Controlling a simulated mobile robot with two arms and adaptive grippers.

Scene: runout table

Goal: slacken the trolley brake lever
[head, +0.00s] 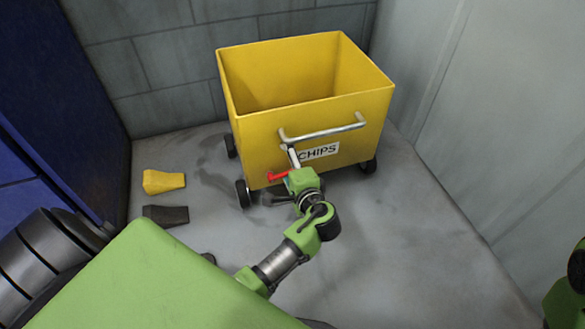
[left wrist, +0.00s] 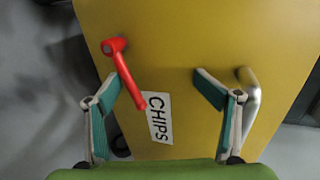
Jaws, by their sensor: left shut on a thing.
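The red brake lever (head: 278,176) is on the front of the yellow trolley (head: 270,125), low on the left. In the left wrist view the lever (left wrist: 124,72) slants down from its round pivot toward the CHIPS label. Exact contact is hard to see.
A silver push handle (head: 325,130) crosses the trolley front, close to my left gripper's right finger. A yellow wedge (head: 163,181) and a dark wedge (head: 166,214) lie on the floor at left. Grey walls stand behind and at right. Floor at right is clear.

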